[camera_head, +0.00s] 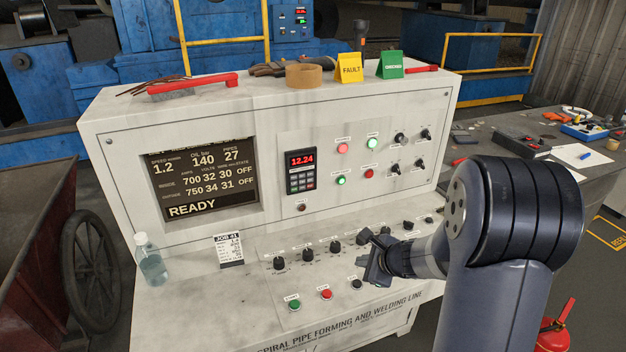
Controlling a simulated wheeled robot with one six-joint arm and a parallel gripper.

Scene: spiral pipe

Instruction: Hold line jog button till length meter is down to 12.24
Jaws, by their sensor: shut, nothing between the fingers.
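The length meter (302,159) is a red digital display on the console's upright panel, above a small keypad. It reads 12.24. My gripper (374,268) is shut and empty, low over the right part of the sloping control panel. Just below and left of it is a black button (357,284). Its label is too small to read, so I cannot tell whether it is the line jog button. A green button (294,304) and a red button (326,294) sit to its left. I cannot tell whether my gripper touches any control; it hides part of the panel behind it.
A row of black knobs (307,254) runs above the buttons. The status screen (203,180) reads READY. A clear bottle (150,260) and a job card (228,250) stand on the left ledge. A workbench (465,150) with tools is at right.

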